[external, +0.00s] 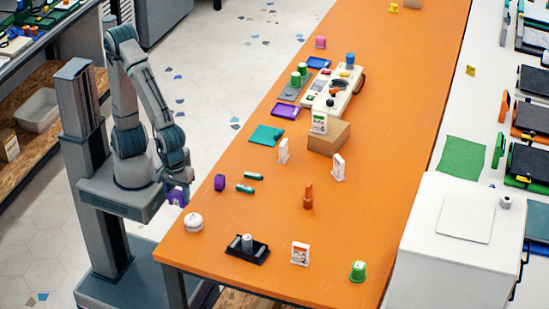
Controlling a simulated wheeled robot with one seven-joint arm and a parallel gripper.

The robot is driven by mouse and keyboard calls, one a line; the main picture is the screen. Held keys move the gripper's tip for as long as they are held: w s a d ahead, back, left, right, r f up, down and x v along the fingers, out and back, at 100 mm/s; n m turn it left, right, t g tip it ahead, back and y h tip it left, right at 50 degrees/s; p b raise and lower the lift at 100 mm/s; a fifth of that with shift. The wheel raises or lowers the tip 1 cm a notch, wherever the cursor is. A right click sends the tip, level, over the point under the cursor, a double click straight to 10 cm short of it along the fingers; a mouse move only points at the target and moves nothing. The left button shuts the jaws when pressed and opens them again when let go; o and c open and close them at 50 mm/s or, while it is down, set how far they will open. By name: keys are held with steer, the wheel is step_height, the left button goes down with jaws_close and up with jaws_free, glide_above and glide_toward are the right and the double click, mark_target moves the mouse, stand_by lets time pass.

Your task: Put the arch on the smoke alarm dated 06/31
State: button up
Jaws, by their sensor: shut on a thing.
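My gripper (177,184) is shut on a purple block, which looks like the arch (178,196). It hangs just off the left edge of the orange table, near the front. A round white disc, which looks like a smoke alarm (193,222), lies on the table's front left corner, a little below and right of the gripper in the picture. It has small dark marks, but I cannot read a date. The fingers and part of the arch's shape are too small to make out clearly.
A black tray (246,249) holds a grey cylinder.

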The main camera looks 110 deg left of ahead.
mark_target(193, 218)
steer(key=w+a+f, duration=0.2)
steer(key=w, duration=0.1)
steer(key=shift+a+f, duration=0.15)
steer(key=shift+w+f, duration=0.1)
steer(key=shift+f, duration=0.1)
steer(key=shift+f+b, duration=0.4)
steer(key=shift+f, duration=1.4)
steer(key=shift+f, duration=0.2)
steer(key=o, duration=1)
steer(key=shift+r, duration=0.1)
